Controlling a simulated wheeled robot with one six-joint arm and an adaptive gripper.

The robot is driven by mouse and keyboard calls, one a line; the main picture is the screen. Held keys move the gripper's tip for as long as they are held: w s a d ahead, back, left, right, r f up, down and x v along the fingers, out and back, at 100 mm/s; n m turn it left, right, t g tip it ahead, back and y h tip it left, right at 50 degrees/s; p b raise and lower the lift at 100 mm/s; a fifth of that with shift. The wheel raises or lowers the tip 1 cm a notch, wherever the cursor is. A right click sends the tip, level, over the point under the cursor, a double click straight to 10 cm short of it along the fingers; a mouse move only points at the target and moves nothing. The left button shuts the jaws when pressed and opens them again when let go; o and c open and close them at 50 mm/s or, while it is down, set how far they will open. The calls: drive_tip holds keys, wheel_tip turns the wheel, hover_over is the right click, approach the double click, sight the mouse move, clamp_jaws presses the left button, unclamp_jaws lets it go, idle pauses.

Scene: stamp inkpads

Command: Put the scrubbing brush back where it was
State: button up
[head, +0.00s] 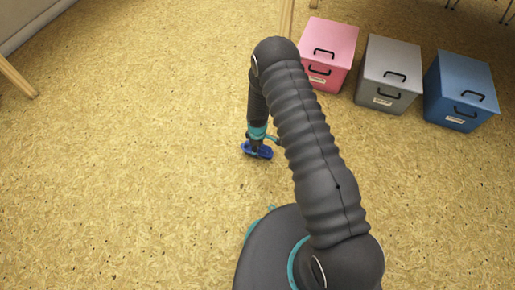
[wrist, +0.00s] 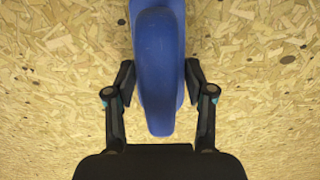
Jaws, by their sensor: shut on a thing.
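The scrubbing brush (wrist: 158,65) is blue with a long rounded body. In the wrist view it lies between the two fingers of my gripper (wrist: 158,82), which is shut on it. The far end of the brush runs out of the top of the wrist view. In the head view the blue brush (head: 257,150) shows below my gripper (head: 255,141), low over or at the floor. I cannot tell whether it touches the floor. My arm covers part of the view to its right.
A pink box (head: 332,45), a grey box (head: 388,75) and a blue box (head: 461,92) stand in a row at the upper right. Wooden legs (head: 17,78) show at the upper left and top. The chipboard floor (head: 130,150) on the left is clear.

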drive_tip(key=shift+f, duration=0.15)
drive_tip(key=o, duration=1.1)
